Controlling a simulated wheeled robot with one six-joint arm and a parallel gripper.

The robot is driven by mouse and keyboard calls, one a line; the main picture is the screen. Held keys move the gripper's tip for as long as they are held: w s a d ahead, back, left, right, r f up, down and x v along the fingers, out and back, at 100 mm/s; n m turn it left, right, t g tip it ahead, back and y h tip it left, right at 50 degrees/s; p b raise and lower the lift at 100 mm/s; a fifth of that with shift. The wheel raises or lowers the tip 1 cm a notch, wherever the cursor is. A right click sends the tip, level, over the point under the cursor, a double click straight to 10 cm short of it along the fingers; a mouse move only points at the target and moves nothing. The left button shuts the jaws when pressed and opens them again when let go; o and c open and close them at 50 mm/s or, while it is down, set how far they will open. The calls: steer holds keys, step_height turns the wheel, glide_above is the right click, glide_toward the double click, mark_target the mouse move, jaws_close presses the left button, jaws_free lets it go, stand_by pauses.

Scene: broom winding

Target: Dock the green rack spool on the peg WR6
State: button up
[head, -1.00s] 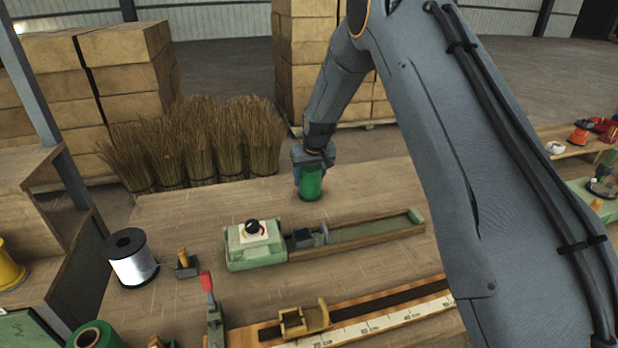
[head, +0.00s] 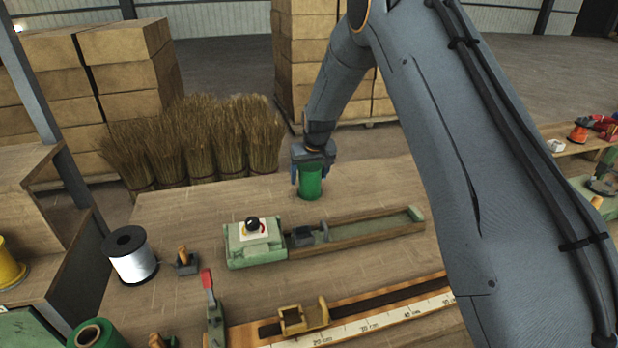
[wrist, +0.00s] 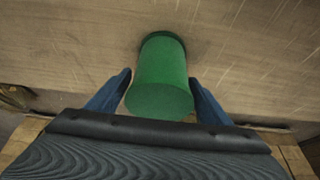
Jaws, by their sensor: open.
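A plain green cylinder (head: 310,183) stands upright near the far edge of the wooden bench. My gripper (head: 311,174) is over it from above. In the wrist view the green cylinder (wrist: 160,82) lies between the two blue fingers of my gripper (wrist: 161,92). The fingers are open, with a visible gap on each side. A second green roll, a spool with a hollow core (head: 94,335), stands at the lower left, cut by the picture edge. I cannot tell for sure which one is the rack spool. No peg marked WR6 can be made out.
A winding machine (head: 255,243) with a long trough (head: 370,234) lies in front of the cylinder. A white spool (head: 132,256) and a red-handled lever (head: 209,290) are at the left. Broom bundles (head: 195,140) stand behind the bench. The bench left of the cylinder is clear.

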steer(key=b+v, duration=0.2)
steer(key=v, duration=0.8)
steer(key=shift+r+b, duration=0.25)
steer(key=shift+b, duration=0.05)
steer(key=shift+s+d+r, duration=0.1)
steer(key=shift+s+r, duration=0.25)
